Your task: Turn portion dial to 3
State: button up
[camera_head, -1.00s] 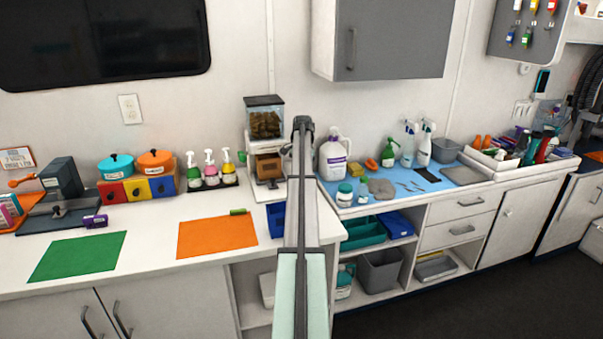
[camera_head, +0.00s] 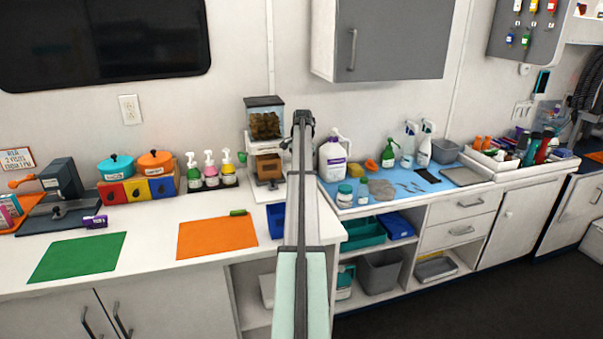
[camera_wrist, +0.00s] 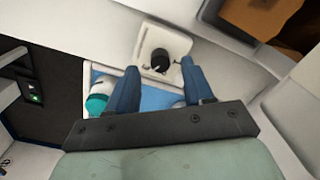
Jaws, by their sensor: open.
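A dispenser with a clear bin of brown pellets (camera_head: 264,122) stands on the counter, just left of my arm in the head view. In the wrist view, a round black dial (camera_wrist: 160,60) with a pale pointer mark sits on a white plate (camera_wrist: 177,42). The numbers around it are too small to read. My gripper (camera_wrist: 160,67) is open, with one blue finger on each side of the dial in the picture; I cannot tell whether either touches it. In the head view, my arm hides the dial and the gripper fingers.
Pump bottles (camera_head: 210,168) stand left of the dispenser, and a white jug (camera_head: 333,158) stands to its right. An orange mat (camera_head: 215,240) and a green mat (camera_head: 78,257) lie on the counter. A blue mat (camera_head: 400,205) holds bottles and tools.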

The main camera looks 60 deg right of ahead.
notch_tip(320, 180, up, 11)
jog(key=shift+s+r, duration=0.15)
dwell(0.7)
